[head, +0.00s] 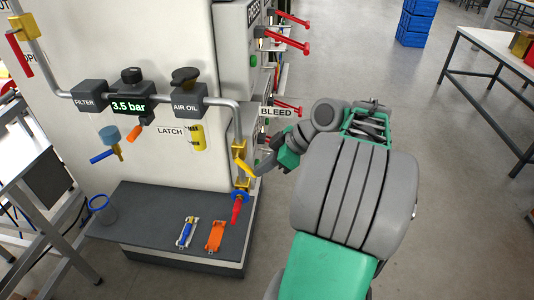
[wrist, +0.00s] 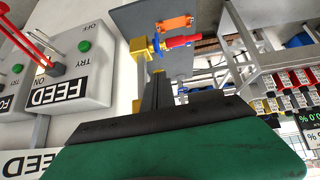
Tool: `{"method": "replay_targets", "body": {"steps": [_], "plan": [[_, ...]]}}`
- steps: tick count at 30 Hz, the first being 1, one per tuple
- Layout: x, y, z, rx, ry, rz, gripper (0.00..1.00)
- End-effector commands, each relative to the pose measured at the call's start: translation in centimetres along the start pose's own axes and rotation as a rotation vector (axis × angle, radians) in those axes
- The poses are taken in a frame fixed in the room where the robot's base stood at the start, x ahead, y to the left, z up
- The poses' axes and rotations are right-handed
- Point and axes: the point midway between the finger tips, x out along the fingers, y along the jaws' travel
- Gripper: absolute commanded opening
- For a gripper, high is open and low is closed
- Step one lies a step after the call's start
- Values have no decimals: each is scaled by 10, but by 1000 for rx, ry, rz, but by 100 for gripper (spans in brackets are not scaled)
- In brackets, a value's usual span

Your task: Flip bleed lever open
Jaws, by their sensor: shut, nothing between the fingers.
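The yellow bleed lever (head: 246,168) sits on a brass valve (head: 239,150) on the vertical pipe at the machine's right edge, below the BLEED label (head: 276,112). In the head view it slants down and to the right from the valve. My gripper (head: 260,170) is shut and empty, with its tips close beside the lever; I cannot tell whether they touch. In the wrist view my fingers (wrist: 157,82) point up toward the brass fitting (wrist: 140,50). The lever is hard to make out there.
A red coupling (head: 237,211) hangs below the valve, above the dark shelf (head: 150,225). The shelf carries a blue-handled tool (head: 187,232) and an orange one (head: 215,236). Red levers (head: 292,45) stick out from the machine's right side.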

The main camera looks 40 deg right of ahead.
Motion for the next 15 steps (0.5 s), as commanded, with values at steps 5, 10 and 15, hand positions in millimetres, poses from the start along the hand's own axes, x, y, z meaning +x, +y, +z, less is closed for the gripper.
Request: {"method": "replay_targets", "body": {"steps": [5, 10, 15], "plan": [[18, -4, 1, -15, 0, -11, 0], [26, -5, 2, -14, -1, -11, 0], [23, -4, 1, -13, -2, -9, 0]]}}
